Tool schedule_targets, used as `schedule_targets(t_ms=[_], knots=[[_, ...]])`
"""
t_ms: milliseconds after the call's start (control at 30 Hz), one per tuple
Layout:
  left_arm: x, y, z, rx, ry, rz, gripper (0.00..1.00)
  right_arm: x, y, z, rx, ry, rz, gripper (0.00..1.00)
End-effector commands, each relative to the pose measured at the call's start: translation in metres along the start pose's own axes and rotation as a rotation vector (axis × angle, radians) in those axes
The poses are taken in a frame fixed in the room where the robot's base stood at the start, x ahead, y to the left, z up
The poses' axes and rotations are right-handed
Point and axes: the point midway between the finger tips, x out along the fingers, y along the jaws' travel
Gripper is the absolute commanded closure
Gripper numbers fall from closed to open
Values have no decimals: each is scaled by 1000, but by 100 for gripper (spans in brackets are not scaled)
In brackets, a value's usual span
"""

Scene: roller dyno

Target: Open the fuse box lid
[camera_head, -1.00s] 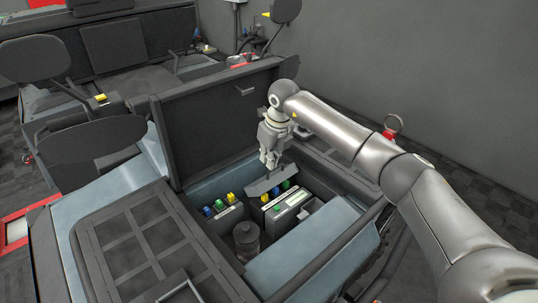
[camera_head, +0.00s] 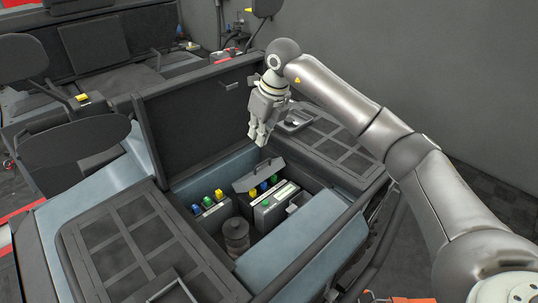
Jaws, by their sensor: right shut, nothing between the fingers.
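The fuse box (camera_head: 280,203) sits inside the open compartment, with a row of yellow, blue and green fuses on top. Its grey lid (camera_head: 259,176) stands tilted up at the back of the box, leaving the fuses uncovered. My right gripper (camera_head: 259,143) hangs fingers down above the far edge of the compartment, over the lid and apart from it. Its fingers are closed together and hold nothing. My left gripper is not in view.
The compartment's large cover (camera_head: 204,118) stands open behind. A second box with coloured fuses (camera_head: 208,202) and a dark round canister (camera_head: 236,235) are inside. A grid panel (camera_head: 143,246) lies left, and another grid panel (camera_head: 326,143) lies right.

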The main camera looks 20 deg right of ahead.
Motion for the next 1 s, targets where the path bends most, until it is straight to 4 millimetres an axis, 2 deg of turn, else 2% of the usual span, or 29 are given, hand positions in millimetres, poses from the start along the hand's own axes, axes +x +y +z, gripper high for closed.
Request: schedule_targets(t_ms=[33,200,433,667,1000], knots=[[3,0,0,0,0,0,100,16,2,-8,-1,-17,23,100],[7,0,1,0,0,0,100,49,8,-26,6,-116,87,100],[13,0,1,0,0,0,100,76,5,-55,32,-257,132,100],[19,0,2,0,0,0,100,85,-6,-87,60,-399,125,100],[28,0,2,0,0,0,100,71,-24,-138,57,-589,41,100]])
